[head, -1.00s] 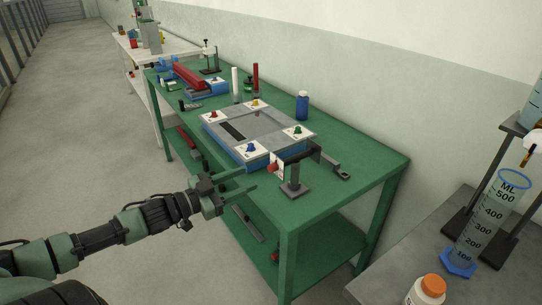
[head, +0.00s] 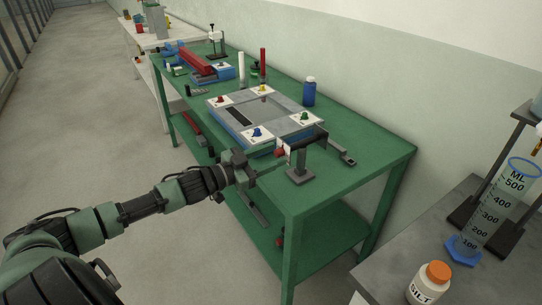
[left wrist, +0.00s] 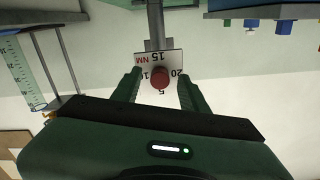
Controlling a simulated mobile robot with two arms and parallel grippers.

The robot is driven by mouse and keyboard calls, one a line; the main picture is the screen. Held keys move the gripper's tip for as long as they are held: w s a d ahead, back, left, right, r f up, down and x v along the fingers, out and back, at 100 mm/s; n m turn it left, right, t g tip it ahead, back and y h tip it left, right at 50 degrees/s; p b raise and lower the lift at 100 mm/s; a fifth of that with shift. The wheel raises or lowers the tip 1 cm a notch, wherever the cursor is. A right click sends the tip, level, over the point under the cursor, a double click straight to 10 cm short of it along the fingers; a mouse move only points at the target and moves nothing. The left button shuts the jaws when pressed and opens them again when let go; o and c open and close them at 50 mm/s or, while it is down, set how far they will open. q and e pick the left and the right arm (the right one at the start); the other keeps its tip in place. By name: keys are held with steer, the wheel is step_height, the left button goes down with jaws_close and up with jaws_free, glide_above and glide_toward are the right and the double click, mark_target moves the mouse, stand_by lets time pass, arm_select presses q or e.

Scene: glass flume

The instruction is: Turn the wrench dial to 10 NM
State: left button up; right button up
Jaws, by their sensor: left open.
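The wrench dial is a red knob (left wrist: 159,78) on a white plate (left wrist: 141,62) marked 5, 10, 15 NM and 20. The plate appears upside down in the left wrist view. No pointer on the knob can be made out. In the head view, the red knob (head: 280,153) faces my left arm at the near end of the dark wrench (head: 307,141), which rests on a grey stand (head: 300,174). My left gripper (head: 264,166) is open, its fingers pointing at the dial. In the left wrist view, its fingers (left wrist: 159,92) appear on either side of the knob. My right gripper is out of view.
The green bench (head: 355,182) carries a grey and blue framed plate (head: 262,120) with coloured knobs behind the wrench, and a blue bottle (head: 309,92). A grey table at right holds a measuring cylinder (head: 497,212) and an orange-capped jar (head: 428,286).

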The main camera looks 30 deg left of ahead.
arm_select(q)
jaws_close()
steer(key=shift+m, duration=0.3)
steer(key=m, duration=0.2)
steer(key=shift+m+p, duration=0.35)
steer(key=shift+m, duration=0.05)
steer(key=m, duration=0.3)
steer(key=shift+m, duration=0.4)
steer(key=m, duration=0.5)
steer(key=shift+b, duration=0.3)
steer(key=m+b, duration=0.1)
steer(key=m, duration=0.4)
steer(key=shift+m+b, duration=0.3)
steer(key=shift+m, duration=0.2)
